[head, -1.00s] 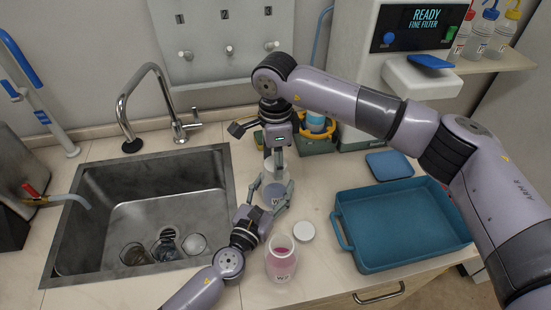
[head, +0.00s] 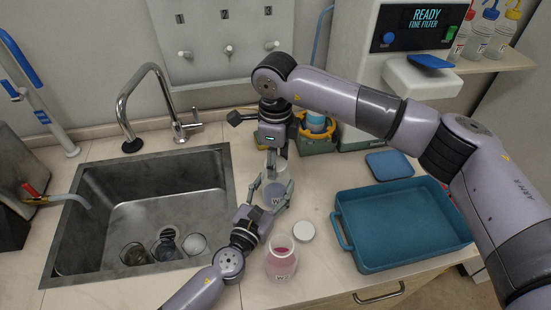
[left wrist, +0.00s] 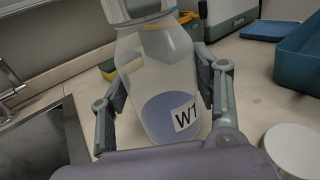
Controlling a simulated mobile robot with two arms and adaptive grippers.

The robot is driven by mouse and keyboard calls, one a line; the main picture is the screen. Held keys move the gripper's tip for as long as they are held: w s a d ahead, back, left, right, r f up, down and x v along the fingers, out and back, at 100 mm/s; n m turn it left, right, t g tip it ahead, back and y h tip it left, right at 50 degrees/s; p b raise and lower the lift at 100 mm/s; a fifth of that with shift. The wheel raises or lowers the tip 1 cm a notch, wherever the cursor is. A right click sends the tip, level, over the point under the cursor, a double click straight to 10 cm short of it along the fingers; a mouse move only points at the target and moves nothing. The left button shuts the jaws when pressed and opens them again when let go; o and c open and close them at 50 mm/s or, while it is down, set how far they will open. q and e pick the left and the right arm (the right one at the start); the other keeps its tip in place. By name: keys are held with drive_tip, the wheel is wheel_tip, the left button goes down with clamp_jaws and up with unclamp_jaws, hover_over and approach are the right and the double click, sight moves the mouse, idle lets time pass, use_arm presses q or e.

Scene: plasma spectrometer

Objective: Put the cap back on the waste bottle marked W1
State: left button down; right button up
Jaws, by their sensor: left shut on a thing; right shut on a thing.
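The waste bottle W1 (head: 277,184) stands upright on the counter right of the sink, clear with bluish liquid. Its label shows in the left wrist view (left wrist: 184,117). My left gripper (head: 272,191) is shut around its body, one finger on each side. My right gripper (head: 275,157) points down right over the bottle's mouth and is shut on what seems to be the cap. The cap is almost wholly hidden by the fingers, and I cannot tell how it sits on the neck. The right gripper also shows at the top of the left wrist view (left wrist: 145,8).
A bottle with pink liquid (head: 281,262) stands in front, its label hard to read. A loose white lid (head: 303,231) lies beside it. A blue tray (head: 400,225) is at the right, the sink (head: 150,215) at the left. A green-yellow caddy (head: 318,142) stands behind.

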drive_tip(key=o, duration=1.3)
drive_tip(key=shift+r, duration=2.25)
drive_tip(key=shift+c, duration=0.4)
wheel_tip(320, 180, up, 4)
drive_tip(key=shift+f+n, duration=0.25)
drive_tip(key=shift+n, duration=0.05)
drive_tip(key=shift+f, duration=0.1)
